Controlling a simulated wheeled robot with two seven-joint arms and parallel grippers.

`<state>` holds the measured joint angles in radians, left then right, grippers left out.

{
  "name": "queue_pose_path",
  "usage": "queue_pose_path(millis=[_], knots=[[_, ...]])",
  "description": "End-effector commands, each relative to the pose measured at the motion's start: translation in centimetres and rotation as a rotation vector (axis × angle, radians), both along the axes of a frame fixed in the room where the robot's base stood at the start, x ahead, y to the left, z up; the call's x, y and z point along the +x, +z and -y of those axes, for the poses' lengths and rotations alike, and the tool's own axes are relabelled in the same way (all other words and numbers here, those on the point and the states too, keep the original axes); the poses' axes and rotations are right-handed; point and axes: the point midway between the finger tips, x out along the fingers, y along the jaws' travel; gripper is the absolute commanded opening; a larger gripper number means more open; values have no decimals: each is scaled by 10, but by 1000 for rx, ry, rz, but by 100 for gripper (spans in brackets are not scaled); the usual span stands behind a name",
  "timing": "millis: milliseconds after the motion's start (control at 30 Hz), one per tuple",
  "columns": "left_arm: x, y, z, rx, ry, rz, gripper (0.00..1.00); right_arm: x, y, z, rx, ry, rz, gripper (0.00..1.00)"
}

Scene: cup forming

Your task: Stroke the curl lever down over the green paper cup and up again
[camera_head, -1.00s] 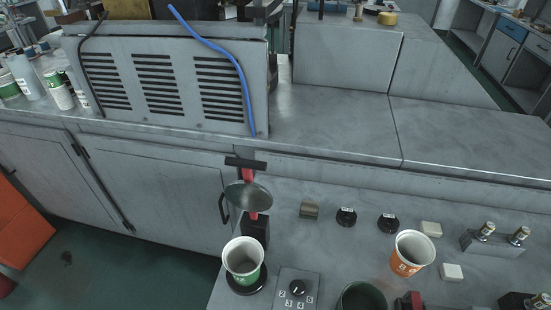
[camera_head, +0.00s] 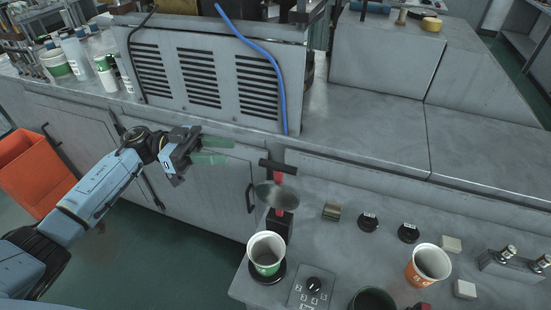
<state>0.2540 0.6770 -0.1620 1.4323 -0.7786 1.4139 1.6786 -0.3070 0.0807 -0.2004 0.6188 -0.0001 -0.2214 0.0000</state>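The green paper cup (camera_head: 266,253) stands upright on a round black base near the left front corner of the work surface. The curl lever (camera_head: 279,170) has a black cross handle on a red shaft. It is raised behind the cup, with a round metal disc (camera_head: 276,196) at its lower part, above and behind the cup. My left gripper (camera_head: 213,151) has green fingers held apart with nothing between them. It is left of the lever handle and apart from it, over the cabinet front. My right gripper is not in view.
An orange-printed cup (camera_head: 427,264) stands on the right of the work surface (camera_head: 340,253). A numbered dial (camera_head: 313,285), black knobs (camera_head: 368,222) and a metal block (camera_head: 508,263) are nearby. A vented grey housing (camera_head: 215,75) stands behind.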

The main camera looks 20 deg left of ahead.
Motion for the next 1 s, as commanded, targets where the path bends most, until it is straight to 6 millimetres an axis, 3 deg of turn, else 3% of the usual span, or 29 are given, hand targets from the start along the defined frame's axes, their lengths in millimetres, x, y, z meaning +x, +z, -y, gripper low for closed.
queue_pose_path(millis=[100,267,700,1000], knots=[[-16,18,0,78,-114,-19,36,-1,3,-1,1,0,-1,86],[-23,22,8,107,-156,-33,36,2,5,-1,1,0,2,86],[-25,23,94,100,-154,-34,36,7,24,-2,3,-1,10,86],[-26,21,129,102,-151,-34,36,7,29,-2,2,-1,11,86]])
